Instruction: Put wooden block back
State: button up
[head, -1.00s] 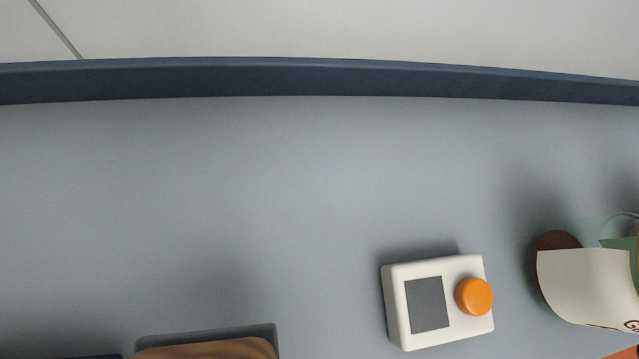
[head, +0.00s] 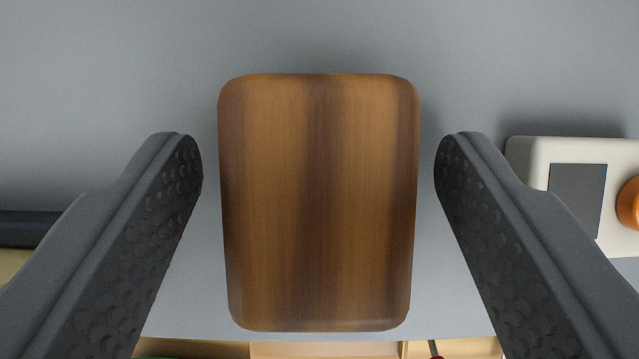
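The wooden block (head: 318,200) is brown with darker vertical grain and rounded corners. It fills the middle of the head view, over or on the grey surface; I cannot tell its exact height. My gripper (head: 318,160) is open, with one dark textured finger on each side of the block. A narrow gap shows between each fingertip and the block, so neither touches it.
A white box with a grey panel (head: 577,195) and an orange knob (head: 630,203) stands close behind the right finger. A light wooden divided tray (head: 330,350) shows at the bottom edge. A dark-edged object (head: 28,228) is at the left. The grey surface (head: 110,70) above is clear.

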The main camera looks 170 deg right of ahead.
jog(key=shift+r, duration=0.15)
jog(key=p+v, duration=0.2)
jog(key=v, duration=1)
jog(key=s+a+r+t, duration=0.2)
jog(key=a+r+t, duration=0.1)
jog(key=r, duration=0.3)
jog(key=s+a+r+m+t, duration=0.1)
jog(key=s+a+r+t, duration=0.2)
jog(key=a+r, duration=0.3)
jog(key=s+a+r+m+t+h, duration=0.1)
jog(key=s+a+r+t, duration=0.1)
jog(key=r, duration=0.5)
jog(key=a+t, duration=0.1)
jog(key=a, duration=0.1)
jog(key=shift+s+a+t, duration=0.3)
jog(key=shift+a, duration=0.05)
